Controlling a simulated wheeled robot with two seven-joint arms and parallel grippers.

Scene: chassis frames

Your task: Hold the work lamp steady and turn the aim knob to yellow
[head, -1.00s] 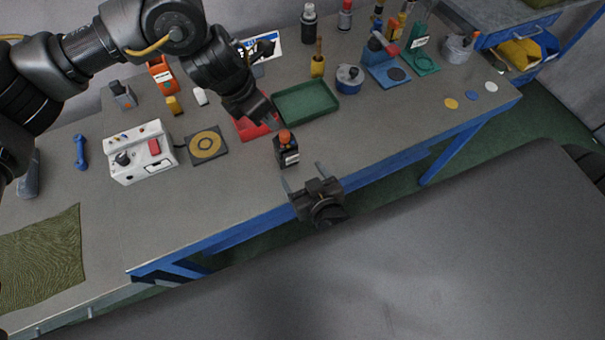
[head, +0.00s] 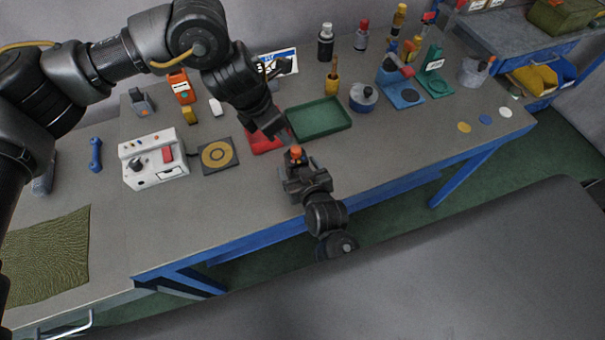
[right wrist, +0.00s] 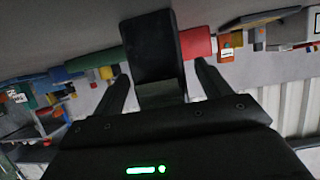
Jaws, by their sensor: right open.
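A small black block with an orange knob (head: 296,152) on top stands near the table's front edge; it appears to be the work lamp. My right gripper (head: 298,174) is at its near side and hides most of its body. In the right wrist view the dark body (right wrist: 153,45) lies between the two open fingers (right wrist: 163,82), with gaps on both sides. My left gripper (head: 279,137) is just behind and left of the knob, pointing down; its finger opening is too small to tell. No yellow mark on the lamp can be made out.
A red tray (head: 268,141) lies partly under my left gripper, and a green tray (head: 320,132) is behind the lamp. A black plate with a yellow ring (head: 218,154) and a white control box (head: 152,172) stand left.

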